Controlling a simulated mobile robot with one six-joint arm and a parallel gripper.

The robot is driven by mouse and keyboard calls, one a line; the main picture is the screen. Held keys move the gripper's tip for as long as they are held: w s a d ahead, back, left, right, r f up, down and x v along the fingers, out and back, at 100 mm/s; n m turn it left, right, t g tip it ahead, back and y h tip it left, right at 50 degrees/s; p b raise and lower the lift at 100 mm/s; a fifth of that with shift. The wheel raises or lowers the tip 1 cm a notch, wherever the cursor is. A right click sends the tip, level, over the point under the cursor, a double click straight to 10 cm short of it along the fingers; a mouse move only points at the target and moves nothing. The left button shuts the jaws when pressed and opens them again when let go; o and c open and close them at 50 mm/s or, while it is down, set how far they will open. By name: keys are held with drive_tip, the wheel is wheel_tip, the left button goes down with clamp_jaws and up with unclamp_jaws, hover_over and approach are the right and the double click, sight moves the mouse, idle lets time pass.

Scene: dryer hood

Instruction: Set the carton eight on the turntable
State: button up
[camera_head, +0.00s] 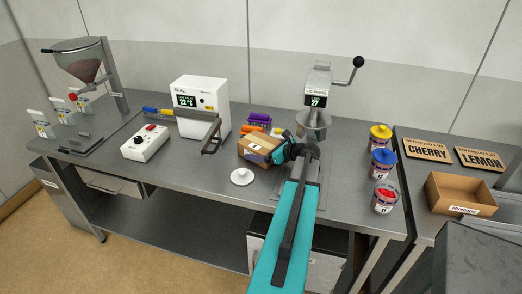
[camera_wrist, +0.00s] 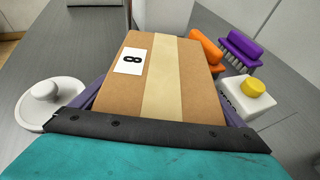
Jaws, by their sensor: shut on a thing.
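The carton eight (camera_wrist: 180,70) is a brown cardboard box with a tan tape strip and a white label marked 8. It fills the middle of the wrist view and also shows in the head view (camera_head: 256,144), by the middle of the steel bench. My gripper (camera_head: 279,155) is shut on it, with a finger along each side. The carton's underside is hidden, so I cannot tell whether it touches the bench. A white round disc with a knob (camera_head: 242,177) lies just in front and left of the carton. I cannot make out a thing that is clearly the turntable.
The sealing machine (camera_head: 200,98) stands behind left and the lid press (camera_head: 316,100) behind right. Several tubs (camera_head: 383,160) line the right; a white switch box (camera_head: 145,143) sits left.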

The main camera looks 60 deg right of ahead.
drive_tip(key=shift+f, duration=0.1)
drive_tip(key=o, duration=1.2)
drive_tip(key=shift+s, duration=0.1)
drive_tip(key=b+v, duration=0.3)
drive_tip(key=v, duration=0.9)
